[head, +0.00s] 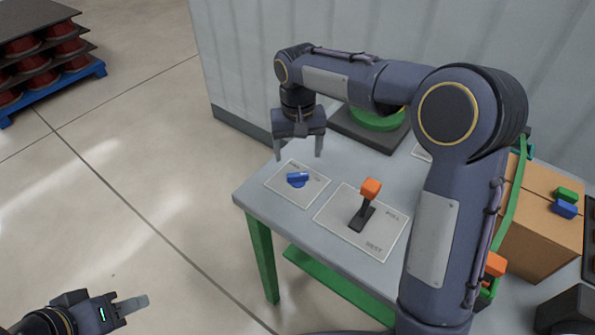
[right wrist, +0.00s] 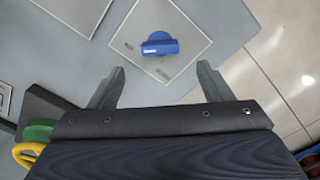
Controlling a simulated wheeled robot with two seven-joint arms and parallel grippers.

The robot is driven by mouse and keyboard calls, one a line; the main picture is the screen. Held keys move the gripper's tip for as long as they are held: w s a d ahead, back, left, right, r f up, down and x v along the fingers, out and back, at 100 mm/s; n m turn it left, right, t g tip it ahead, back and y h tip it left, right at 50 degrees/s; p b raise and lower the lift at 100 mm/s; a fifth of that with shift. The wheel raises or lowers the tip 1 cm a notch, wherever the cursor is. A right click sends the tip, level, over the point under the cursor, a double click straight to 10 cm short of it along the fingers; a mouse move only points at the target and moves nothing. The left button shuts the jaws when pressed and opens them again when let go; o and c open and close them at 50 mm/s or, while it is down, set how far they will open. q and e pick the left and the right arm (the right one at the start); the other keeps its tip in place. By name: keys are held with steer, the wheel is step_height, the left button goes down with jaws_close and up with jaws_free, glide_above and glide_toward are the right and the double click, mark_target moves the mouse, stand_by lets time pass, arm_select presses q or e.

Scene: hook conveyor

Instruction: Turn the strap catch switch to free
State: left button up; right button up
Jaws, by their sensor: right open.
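The blue switch knob (head: 297,179) sits on a pale labelled plate (head: 313,191) at the left corner of the grey table. It also shows in the right wrist view (right wrist: 160,46), lying crosswise ahead of the fingers, with a white mark at its left end. The plate's lettering is too small to read. My right gripper (head: 299,156) is open and empty, pointing down above and behind the knob, apart from it. Its two fingers show in the right wrist view (right wrist: 160,88). My left gripper (head: 133,306) is at the bottom left, far from the table; its finger opening cannot be made out.
An orange-topped lever (head: 370,189) stands on a second plate (head: 338,216) right of the knob. A green round thing (head: 377,119) on a dark base is at the table's back. A cardboard box (head: 540,225) stands at the right. The floor left of the table is clear.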

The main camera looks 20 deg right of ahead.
mark_target(298, 174)
step_height(298, 174, down, 8)
steer(key=shift+r, duration=0.1)
steer(key=shift+c, duration=0.4)
steer(key=c, duration=0.9)
